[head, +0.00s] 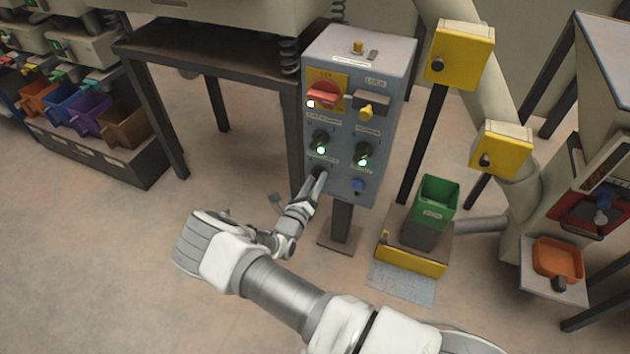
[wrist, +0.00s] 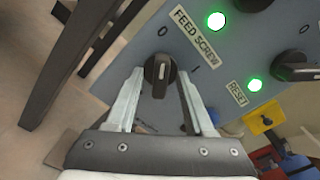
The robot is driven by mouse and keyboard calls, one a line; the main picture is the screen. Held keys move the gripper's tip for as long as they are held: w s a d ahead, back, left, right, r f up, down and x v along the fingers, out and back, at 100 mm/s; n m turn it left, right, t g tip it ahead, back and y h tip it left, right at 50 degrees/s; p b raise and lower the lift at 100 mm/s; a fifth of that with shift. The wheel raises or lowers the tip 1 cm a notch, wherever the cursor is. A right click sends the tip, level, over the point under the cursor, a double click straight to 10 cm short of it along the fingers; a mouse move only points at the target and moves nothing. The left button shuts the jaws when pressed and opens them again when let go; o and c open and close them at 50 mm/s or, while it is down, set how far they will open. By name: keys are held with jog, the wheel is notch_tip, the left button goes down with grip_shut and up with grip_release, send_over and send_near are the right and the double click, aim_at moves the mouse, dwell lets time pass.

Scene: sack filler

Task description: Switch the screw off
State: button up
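The feed screw switch (wrist: 160,72) is a black rotary knob on the grey control panel, below its FEED SCREW label. In the wrist view its grip ridge stands roughly upright, in line with the 0 mark rather than the I mark at its right. My gripper (wrist: 160,80) is open, with one finger on each side of the knob and small gaps showing. In the head view my gripper (head: 318,184) reaches the lower left of the control panel (head: 342,192) and largely hides the knob.
A green lamp (wrist: 216,20) is lit above the label, and another (wrist: 255,85) by RESET. The panel also carries a red switch (head: 323,94), a yellow lock knob (head: 366,112) and a blue button (head: 357,185). A green bin (head: 437,196) stands right of the panel.

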jog(key=p+v, duration=0.4)
jog(key=v, duration=1.3)
jog(key=shift+s, duration=0.2)
jog(key=shift+r, duration=0.1)
dwell(1.7)
